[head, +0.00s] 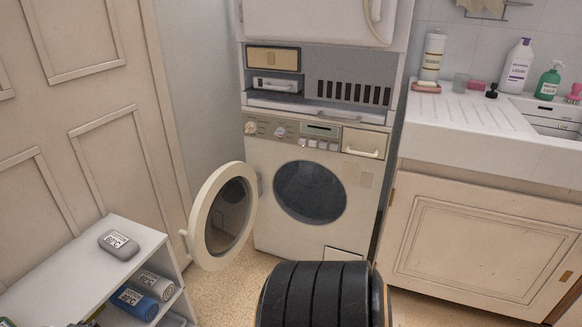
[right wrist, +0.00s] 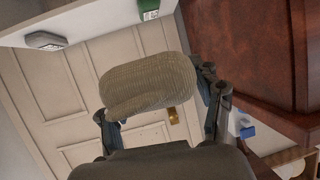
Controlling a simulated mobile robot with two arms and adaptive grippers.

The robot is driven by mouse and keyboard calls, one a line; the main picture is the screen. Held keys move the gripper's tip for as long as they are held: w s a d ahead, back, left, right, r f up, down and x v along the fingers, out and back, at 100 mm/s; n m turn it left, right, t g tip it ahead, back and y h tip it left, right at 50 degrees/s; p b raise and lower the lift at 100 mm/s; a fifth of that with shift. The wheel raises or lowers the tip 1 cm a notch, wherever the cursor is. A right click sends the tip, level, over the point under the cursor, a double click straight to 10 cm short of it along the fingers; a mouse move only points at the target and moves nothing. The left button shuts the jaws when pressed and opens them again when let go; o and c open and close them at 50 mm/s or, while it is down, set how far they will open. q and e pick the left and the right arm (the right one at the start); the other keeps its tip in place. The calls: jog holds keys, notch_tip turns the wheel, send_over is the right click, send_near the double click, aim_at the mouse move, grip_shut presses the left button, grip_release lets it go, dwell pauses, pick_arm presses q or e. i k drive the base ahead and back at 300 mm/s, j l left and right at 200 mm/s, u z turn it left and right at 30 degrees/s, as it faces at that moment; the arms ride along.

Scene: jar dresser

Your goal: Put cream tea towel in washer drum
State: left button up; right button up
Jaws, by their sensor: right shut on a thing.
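The cream tea towel (right wrist: 148,85) is a ribbed, beige roll in the right wrist view. My right gripper (right wrist: 160,110) is shut on it, with a dark finger on either side. Neither the towel nor this gripper shows in the head view. The washer (head: 290,235) stands in the middle of the head view. Its round door (head: 197,220) is swung open to the left. The dark round opening of the washer drum (head: 310,192) faces me, and its inside is too dark to make out.
A sink counter (head: 480,150) with bottles is on the right. Some floor (head: 215,295) shows before the washer.

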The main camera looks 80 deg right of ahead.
aim_at(315, 209)
jog(key=z, duration=2.75)
